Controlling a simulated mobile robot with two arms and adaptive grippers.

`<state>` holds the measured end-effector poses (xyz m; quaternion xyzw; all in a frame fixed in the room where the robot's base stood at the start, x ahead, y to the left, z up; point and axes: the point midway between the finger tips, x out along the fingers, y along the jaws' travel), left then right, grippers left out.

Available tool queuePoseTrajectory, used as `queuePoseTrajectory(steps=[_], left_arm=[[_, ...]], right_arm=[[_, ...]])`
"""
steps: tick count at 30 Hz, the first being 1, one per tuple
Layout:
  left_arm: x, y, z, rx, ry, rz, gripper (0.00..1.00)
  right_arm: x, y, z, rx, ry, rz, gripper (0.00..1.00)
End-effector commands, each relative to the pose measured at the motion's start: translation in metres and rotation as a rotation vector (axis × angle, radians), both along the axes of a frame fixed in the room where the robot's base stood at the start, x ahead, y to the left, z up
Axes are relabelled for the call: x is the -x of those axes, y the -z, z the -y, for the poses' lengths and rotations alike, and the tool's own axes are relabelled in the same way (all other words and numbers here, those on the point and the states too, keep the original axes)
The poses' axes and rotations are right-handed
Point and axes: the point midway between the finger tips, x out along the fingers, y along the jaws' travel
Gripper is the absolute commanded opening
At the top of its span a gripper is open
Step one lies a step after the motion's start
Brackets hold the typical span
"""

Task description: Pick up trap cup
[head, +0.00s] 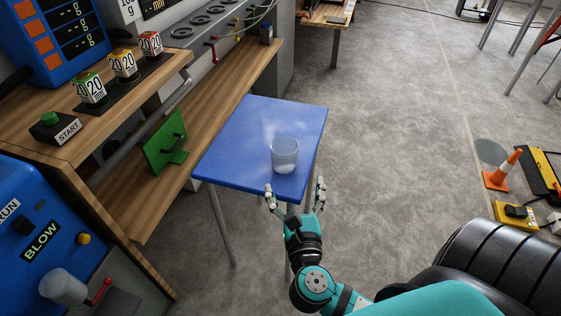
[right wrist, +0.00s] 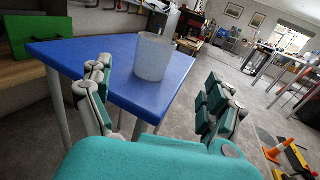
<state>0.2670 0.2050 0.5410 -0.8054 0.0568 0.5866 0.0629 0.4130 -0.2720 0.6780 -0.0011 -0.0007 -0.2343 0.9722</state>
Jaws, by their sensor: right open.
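The trap cup (head: 285,154) is a clear, frosted-looking cup standing upright near the front right edge of a small blue table (head: 240,130). In the right wrist view the cup (right wrist: 154,57) stands on the blue tabletop (right wrist: 100,55), beyond and between my fingers. My right gripper (head: 295,190) is open and empty at the table's front edge, just short of the cup and apart from it. In the right wrist view its two fingers (right wrist: 155,90) are spread wide. My left gripper is not in view.
A wooden bench (head: 200,130) with a green handled plate (head: 165,145) runs along the left of the table. A blue BLOW machine (head: 45,235) is at lower left. An orange cone (head: 504,170) and yellow box (head: 515,215) are on the floor at right. Floor right of the table is clear.

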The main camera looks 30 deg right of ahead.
Motion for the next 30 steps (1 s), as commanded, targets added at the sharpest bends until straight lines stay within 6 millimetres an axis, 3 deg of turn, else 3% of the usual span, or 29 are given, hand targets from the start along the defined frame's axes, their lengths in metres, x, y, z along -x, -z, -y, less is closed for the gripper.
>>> queuePoseTrajectory(steps=[3,9,17,24,30], left_arm=[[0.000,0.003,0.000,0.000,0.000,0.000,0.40],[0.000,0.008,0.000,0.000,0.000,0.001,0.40],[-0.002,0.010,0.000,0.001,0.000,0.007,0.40],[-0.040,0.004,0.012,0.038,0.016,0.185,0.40],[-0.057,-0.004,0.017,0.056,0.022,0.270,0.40]], right_arm=[[-0.025,0.000,0.013,0.002,0.000,0.004,0.90],[-0.058,0.001,0.029,0.000,-0.002,0.002,0.90],[-0.075,0.002,0.036,-0.002,-0.001,0.000,0.90],[-0.103,0.003,0.044,-0.003,-0.001,0.001,0.90],[-0.118,0.003,0.053,-0.002,-0.002,-0.001,0.90]])
